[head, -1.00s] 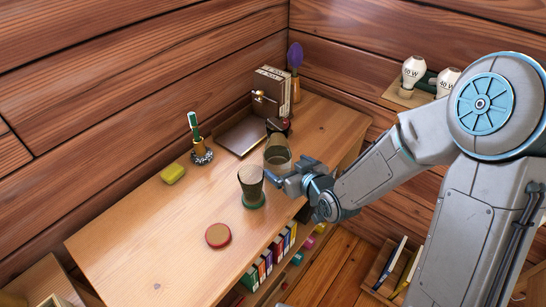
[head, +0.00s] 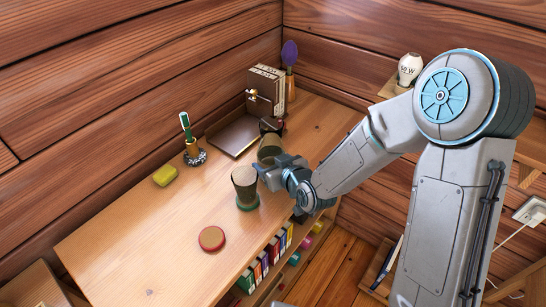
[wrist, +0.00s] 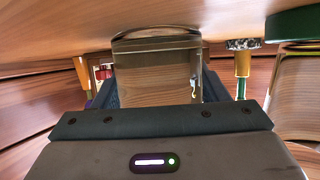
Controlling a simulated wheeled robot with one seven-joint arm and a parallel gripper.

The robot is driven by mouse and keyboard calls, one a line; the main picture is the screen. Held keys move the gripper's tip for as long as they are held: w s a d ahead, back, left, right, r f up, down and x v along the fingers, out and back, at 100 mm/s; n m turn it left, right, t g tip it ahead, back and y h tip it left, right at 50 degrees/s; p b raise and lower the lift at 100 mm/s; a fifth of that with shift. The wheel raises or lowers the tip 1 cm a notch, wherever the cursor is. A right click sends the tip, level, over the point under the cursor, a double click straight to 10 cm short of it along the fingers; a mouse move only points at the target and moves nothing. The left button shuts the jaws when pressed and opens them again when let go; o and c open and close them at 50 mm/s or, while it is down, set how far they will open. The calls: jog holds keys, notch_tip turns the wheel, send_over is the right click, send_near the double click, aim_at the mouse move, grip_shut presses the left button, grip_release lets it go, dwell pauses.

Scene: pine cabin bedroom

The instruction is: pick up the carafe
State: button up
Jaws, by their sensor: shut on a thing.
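The carafe (head: 269,149) is a clear, slightly brownish glass vessel toward the back of the wooden desk, partly hidden by my gripper in the head view. My gripper (head: 273,172) reaches it from the front right, low over the desk, and is shut on it. In the wrist view, which looks upside down, the carafe (wrist: 155,75) stands between the dark fingers (wrist: 155,98). Its end is close to the desktop; I cannot tell whether it touches.
The desk's left front is clear.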

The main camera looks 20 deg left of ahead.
aim_at(274, 151)
jog(key=shift+r, duration=0.15)
jog(key=shift+r, duration=0.9)
jog(key=shift+w+d+r, duration=0.1)
jog(key=shift+d+r, duration=0.05)
jog(key=shift+r, duration=0.5)
jog(key=shift+w+d+r, duration=0.1)
jog(key=shift+r, duration=0.5)
jog(key=w+d+r+p, duration=0.3)
jog(key=d+r, duration=0.3)
jog(key=d, duration=0.4)
jog(key=shift+w+r, duration=0.25)
jog(key=shift+w, duration=0.25)
jog(key=shift+d+r+p, duration=0.1)
jog(key=shift+d+p, duration=0.15)
jog(key=shift+p, duration=0.1)
